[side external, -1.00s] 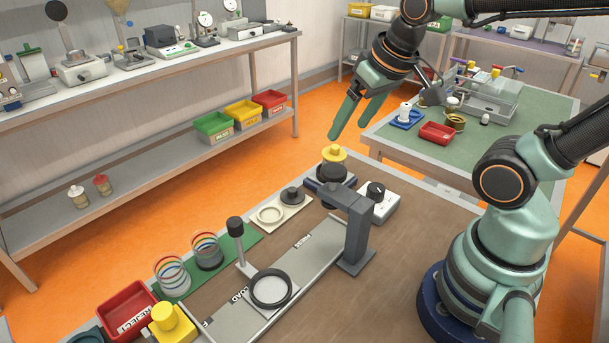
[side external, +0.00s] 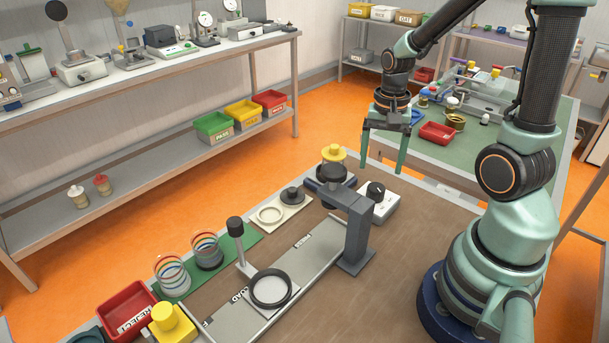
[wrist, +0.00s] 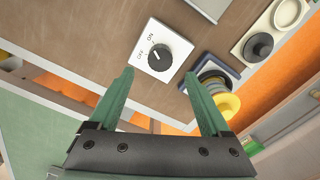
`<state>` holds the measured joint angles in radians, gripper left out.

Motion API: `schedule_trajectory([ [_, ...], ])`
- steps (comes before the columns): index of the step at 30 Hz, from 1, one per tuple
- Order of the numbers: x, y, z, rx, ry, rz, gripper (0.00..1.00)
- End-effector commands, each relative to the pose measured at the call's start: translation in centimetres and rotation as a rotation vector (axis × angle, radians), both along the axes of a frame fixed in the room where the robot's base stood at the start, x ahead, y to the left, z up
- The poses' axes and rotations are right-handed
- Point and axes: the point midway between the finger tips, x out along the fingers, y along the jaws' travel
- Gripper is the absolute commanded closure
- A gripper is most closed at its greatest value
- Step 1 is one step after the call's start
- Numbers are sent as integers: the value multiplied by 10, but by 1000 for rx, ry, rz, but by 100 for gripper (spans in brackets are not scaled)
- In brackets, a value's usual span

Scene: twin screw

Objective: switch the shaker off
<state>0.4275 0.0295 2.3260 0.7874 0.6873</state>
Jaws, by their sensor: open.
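A white switch box (side external: 380,208) with a black rotary knob (side external: 376,190) stands on the brown bench. In the wrist view the knob (wrist: 157,57) sits between and beyond my fingertips, with the labels ON and OFF printed beside it. I cannot tell for certain which label its mark points to. A round stack with a yellow top (side external: 333,153) stands on a dark blue base left of the box; the yellow top also shows in the wrist view (wrist: 222,104). My gripper (side external: 382,163) is open and empty, pointing down above and behind the box, apart from the knob.
A grey post with an arm (side external: 357,232) stands close by the box. A cream plate (side external: 270,214) with rings lies to the left. A green table (side external: 475,157) with a red tray (side external: 437,133) is behind. Bare brown bench (side external: 420,225) lies right of the box.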

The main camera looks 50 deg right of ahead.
Motion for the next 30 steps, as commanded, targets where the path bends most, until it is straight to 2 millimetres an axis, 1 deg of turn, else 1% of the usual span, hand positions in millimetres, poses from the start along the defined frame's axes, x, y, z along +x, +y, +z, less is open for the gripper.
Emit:
schedule_trajectory([
  [1, -1, 1, -10, 2, 7, 1, 19],
  [6, -1, 1, -38, 2, 4, 2, 19],
  [12, 0, 0, -61, 1, 2, 2, 19],
  [18, 0, 0, -72, 0, 0, 2, 19],
  [27, 0, 0, -73, 0, -1, 2, 19],
  [28, 0, 0, -73, 0, -1, 2, 26],
  [29, 0, 0, -73, 0, -1, 2, 38],
  [30, 0, 0, -73, 0, -1, 2, 53],
])
